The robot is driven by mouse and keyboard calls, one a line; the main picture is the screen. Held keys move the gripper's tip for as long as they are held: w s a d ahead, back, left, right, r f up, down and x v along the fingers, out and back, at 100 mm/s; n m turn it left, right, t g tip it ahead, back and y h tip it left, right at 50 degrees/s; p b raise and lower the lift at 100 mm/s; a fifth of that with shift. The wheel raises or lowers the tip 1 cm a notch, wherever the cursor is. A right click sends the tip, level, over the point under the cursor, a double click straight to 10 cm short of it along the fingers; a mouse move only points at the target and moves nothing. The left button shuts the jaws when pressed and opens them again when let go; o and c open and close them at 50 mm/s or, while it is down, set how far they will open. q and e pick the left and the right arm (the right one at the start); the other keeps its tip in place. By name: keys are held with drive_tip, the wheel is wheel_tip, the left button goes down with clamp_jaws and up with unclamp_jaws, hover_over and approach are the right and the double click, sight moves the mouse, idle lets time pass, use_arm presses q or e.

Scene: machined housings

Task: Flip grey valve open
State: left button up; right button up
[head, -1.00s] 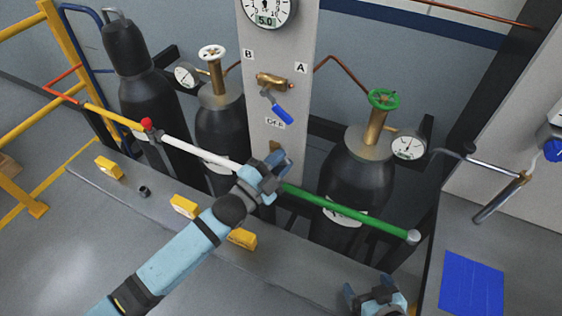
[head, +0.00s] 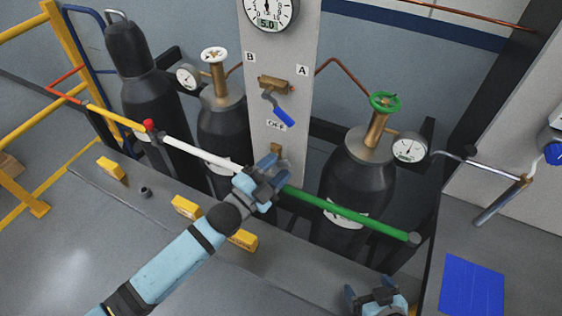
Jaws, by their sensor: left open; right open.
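A brass valve (head: 274,83) is mounted on the pale upright panel. No wholly grey valve is clear to me. My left gripper (head: 271,170) is open and empty, in front of the panel, below the lever and near the white-and-green bar in the picture. It appears apart from the lever. My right gripper (head: 375,292) is open and empty at the bottom edge, partly cut off.
The coloured bar (head: 340,218) crosses before several dark cylinders, including one with a green handwheel (head: 384,102) and one with a white handwheel (head: 214,55). Yellow blocks (head: 186,207) sit on the grey ledge. A grey pipe handle (head: 499,201) and blue sheet (head: 472,285) are at right.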

use_arm(q)
drive_tip(key=p+v, duration=0.1)
drive_tip(key=v, duration=1.1)
use_arm(e)
drive_tip(key=shift+r, duration=0.95)
use_arm(q)
drive_tip(key=shift+r, duration=0.1)
